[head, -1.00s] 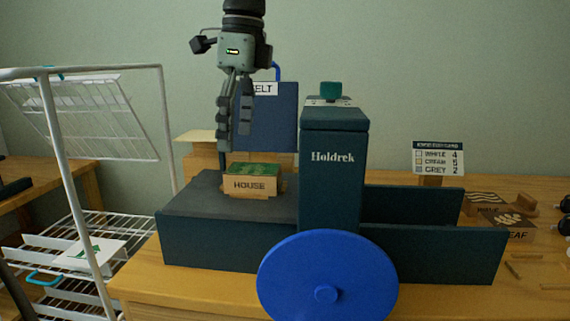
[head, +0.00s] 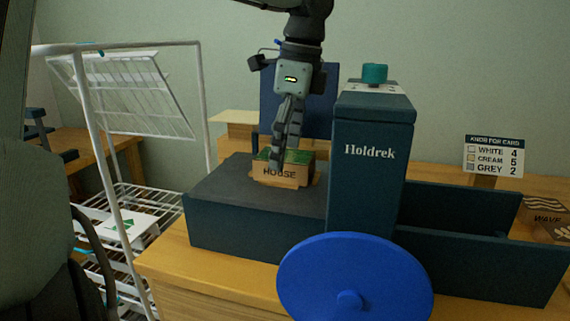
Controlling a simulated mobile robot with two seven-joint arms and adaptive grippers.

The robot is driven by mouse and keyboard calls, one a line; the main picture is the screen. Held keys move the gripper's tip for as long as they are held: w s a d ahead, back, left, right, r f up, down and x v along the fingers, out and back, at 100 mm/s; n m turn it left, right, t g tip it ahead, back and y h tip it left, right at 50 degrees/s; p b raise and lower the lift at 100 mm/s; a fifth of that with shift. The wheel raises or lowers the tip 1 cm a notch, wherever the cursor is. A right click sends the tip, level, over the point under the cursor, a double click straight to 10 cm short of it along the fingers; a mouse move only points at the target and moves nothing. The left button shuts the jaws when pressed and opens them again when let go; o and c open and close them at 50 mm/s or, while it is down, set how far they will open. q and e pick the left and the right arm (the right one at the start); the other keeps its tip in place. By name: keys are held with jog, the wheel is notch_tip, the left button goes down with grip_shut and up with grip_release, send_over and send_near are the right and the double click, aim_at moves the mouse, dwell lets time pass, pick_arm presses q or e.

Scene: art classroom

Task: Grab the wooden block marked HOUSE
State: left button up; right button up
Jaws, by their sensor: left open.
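The wooden block marked HOUSE (head: 262,171) has a green top and tan sides. It sits on the dark bed of the Holdrek press (head: 235,192), left of its column. My left gripper (head: 277,163) is open and points down at the block from above. My right gripper is not in view.
The press column (head: 370,165) stands close right of the block, with a blue wheel (head: 355,285) in front. A blue panel (head: 325,85) rises behind. A white wire rack (head: 115,195) stands left. A colour sign (head: 494,156) and a WAVE block (head: 545,220) are at the right.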

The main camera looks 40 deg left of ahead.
pick_arm(q)
jog(key=c, duration=1.4)
jog(key=shift+o, duration=0.2)
jog(key=shift+r, duration=0.1)
